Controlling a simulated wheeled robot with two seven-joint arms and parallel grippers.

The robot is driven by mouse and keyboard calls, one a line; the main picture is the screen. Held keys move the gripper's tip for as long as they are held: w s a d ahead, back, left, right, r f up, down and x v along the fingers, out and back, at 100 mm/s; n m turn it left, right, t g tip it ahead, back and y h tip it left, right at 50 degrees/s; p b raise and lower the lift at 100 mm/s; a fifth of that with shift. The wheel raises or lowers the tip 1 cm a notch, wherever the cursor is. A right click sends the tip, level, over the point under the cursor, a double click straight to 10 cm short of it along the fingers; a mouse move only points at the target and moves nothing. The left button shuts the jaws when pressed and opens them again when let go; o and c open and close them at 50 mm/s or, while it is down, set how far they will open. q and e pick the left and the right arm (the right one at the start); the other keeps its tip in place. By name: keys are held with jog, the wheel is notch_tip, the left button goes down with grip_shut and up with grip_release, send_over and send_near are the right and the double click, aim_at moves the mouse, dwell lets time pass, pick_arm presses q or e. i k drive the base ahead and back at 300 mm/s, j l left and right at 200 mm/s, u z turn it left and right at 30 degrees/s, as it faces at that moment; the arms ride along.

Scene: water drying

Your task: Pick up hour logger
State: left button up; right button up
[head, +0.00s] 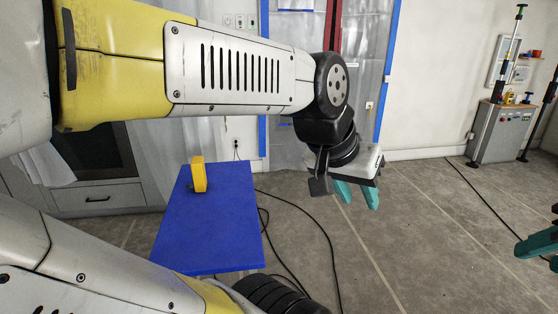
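No object in view can be identified for certain as the hour logger. An upright yellow object (199,174) stands near the far edge of a blue-topped table (215,225); its details are too small to tell. My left gripper (360,206) hangs over the grey floor, right of the table and apart from it. Its two teal fingers are spread with nothing between them. My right gripper (532,247) shows only in part at the right edge, so its opening cannot be judged. It is far from the yellow object.
Black cables (317,230) run over the floor right of the table. A grey control cabinet (499,133) with small items on top, one yellow (510,98), stands at the back right. A drawer unit (98,199) is behind left. The middle floor is open.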

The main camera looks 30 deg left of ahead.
aim_at(198, 166)
jog(key=i+u, duration=0.15)
jog(key=i, duration=0.35)
jog(key=i+u, duration=0.15)
jog(key=i, duration=0.3)
jog(key=i+l+u, duration=0.15)
jog(key=i, duration=0.35)
jog(key=i+l+u, duration=0.1)
jog(key=i, duration=0.35)
jog(key=i+u, duration=0.15)
jog(key=u, duration=0.25)
jog(key=i+u, duration=0.2)
jog(key=u, duration=0.2)
jog(key=i+u, duration=0.2)
jog(key=u, duration=0.2)
jog(key=i+u, duration=0.15)
jog(key=u, duration=0.25)
jog(key=i+l+u, duration=0.15)
jog(key=u, duration=0.25)
jog(key=i+u, duration=0.2)
jog(key=u, duration=0.2)
jog(key=i+u, duration=0.2)
jog(key=u, duration=0.15)
jog(key=i+u, duration=0.2)
jog(key=u, duration=0.2)
